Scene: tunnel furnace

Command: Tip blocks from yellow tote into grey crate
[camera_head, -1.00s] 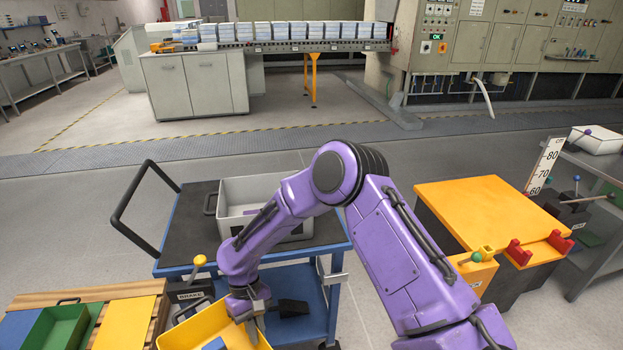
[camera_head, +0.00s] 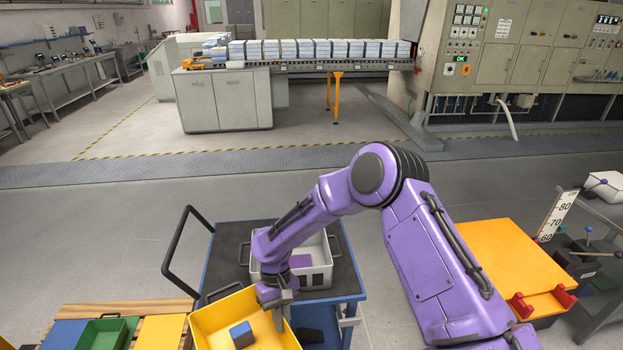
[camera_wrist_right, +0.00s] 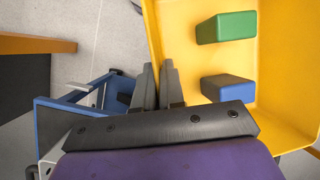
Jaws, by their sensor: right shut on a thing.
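The yellow tote (camera_head: 225,312) is at the bottom of the head view, in front of the grey crate (camera_head: 321,275). My right gripper (camera_head: 278,312) is shut on the tote's side wall. In the right wrist view, my right gripper (camera_wrist_right: 160,88) has its fingers on the left wall of the tote (camera_wrist_right: 285,60). A green block (camera_wrist_right: 226,27) and a blue block (camera_wrist_right: 228,88) lie inside it. The blue block (camera_head: 241,335) also shows in the head view. My right arm hides part of the crate; a purple patch shows at its opening. My left gripper is out of view.
The crate stands on a blue cart with a dark top (camera_head: 228,245) and a black handle (camera_head: 180,245). A wooden pallet with a green bin (camera_head: 100,333) is at lower left. An orange-topped stand (camera_head: 512,255) is at right. Open floor lies beyond the cart.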

